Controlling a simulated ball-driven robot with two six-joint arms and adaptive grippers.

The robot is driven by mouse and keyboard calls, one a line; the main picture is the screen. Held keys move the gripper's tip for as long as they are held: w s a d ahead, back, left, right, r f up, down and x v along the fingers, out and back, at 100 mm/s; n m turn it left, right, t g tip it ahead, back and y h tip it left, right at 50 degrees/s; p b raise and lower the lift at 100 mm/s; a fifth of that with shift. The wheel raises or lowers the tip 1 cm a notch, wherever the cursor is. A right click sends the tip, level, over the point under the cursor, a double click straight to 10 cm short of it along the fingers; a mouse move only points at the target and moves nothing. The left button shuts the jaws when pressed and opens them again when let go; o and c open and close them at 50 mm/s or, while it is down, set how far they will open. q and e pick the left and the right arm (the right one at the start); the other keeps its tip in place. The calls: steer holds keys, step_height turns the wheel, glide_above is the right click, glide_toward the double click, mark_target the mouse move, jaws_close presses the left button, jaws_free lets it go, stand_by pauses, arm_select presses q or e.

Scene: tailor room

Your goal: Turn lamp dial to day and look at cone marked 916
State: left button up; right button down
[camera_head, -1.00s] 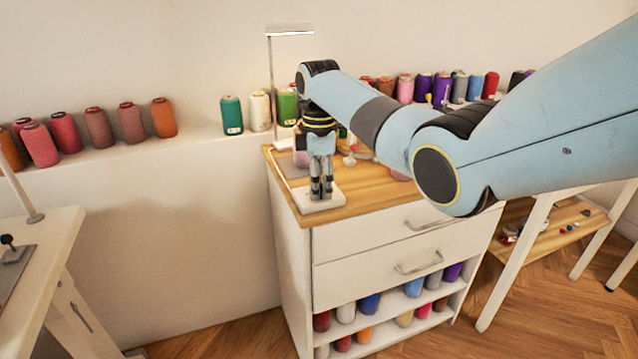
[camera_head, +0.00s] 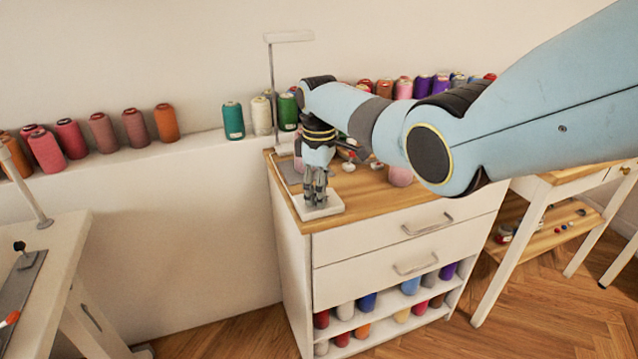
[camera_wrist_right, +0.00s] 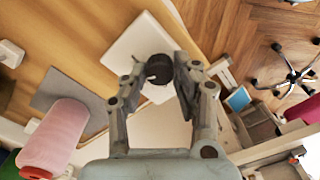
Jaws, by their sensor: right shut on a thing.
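The lamp (camera_head: 289,37) stands at the back left of the wood-topped cabinet, its head unlit. Its white base (camera_head: 322,208) sits at the cabinet's front left corner. The dark round dial (camera_wrist_right: 158,68) stands on this base in the right wrist view. My right gripper (camera_head: 317,200) points down over the base and is shut on the dial, with a finger on each side. No 916 mark is readable on any cone. My left gripper is not in view.
Several thread cones, among them a green one (camera_head: 233,120), stand on the wall ledge (camera_head: 190,140). The cabinet (camera_head: 400,235) has drawers and lower shelves with more cones. A white table (camera_head: 45,270) stands at left.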

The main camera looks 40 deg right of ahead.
steer(key=m+p, duration=0.1)
steer(key=m, duration=0.4)
steer(key=shift+w+r+p, duration=0.1)
steer(key=shift+p, duration=0.3)
stand_by(0.4)
steer(key=c, duration=1)
jaws_free()
step_height(320, 180, up, 12)
steer(key=shift+f, duration=0.1)
